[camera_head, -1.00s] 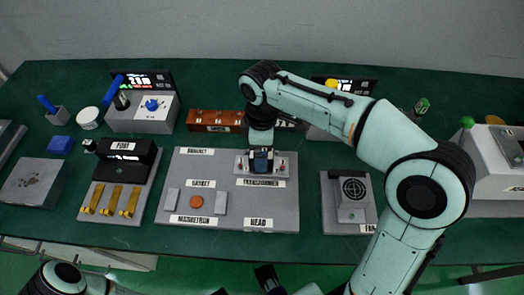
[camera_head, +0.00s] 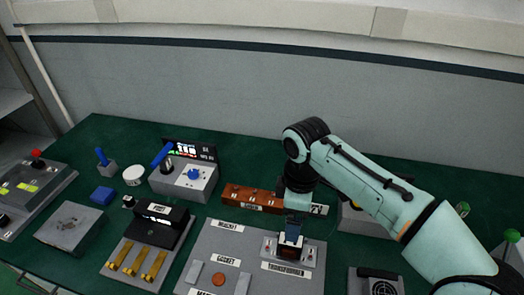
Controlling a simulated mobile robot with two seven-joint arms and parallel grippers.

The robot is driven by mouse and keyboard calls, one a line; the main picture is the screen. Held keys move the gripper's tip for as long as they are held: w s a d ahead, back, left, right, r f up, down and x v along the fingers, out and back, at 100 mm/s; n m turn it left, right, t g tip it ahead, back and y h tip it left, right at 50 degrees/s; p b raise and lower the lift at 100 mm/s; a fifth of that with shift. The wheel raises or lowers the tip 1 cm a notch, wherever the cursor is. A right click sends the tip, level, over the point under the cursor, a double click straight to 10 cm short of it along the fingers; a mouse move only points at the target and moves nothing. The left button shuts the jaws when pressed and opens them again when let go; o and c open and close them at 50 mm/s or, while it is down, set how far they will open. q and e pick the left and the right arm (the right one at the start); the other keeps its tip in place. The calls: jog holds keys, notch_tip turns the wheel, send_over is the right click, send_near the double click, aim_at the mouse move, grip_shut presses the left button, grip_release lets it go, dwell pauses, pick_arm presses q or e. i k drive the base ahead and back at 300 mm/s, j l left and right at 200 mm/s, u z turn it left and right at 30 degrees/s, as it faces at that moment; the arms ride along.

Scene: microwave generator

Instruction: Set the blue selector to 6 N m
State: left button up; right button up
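The blue selector (camera_head: 194,174) is a small blue knob on the sloped face of a grey box (camera_head: 205,188) left of centre. A lit display stands behind that box; its figures are too small to read, as is the selector's setting. My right gripper (camera_head: 291,240) is away from the selector, pointing down over the plate labelled TRANSFORMER, at a dark block (camera_head: 289,253). Its fingers are too small and dark to show whether they are open or shut. My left gripper is not in view.
A blue-handled tool (camera_head: 161,154) stands in a holder at the box's left side. A white round jar (camera_head: 133,175) and a blue block (camera_head: 103,195) lie further left. A brown rail (camera_head: 249,198) lies right of the box. My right arm covers the table's right side.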

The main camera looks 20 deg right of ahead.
aim_at(193, 174)
jog(key=k, duration=1.5)
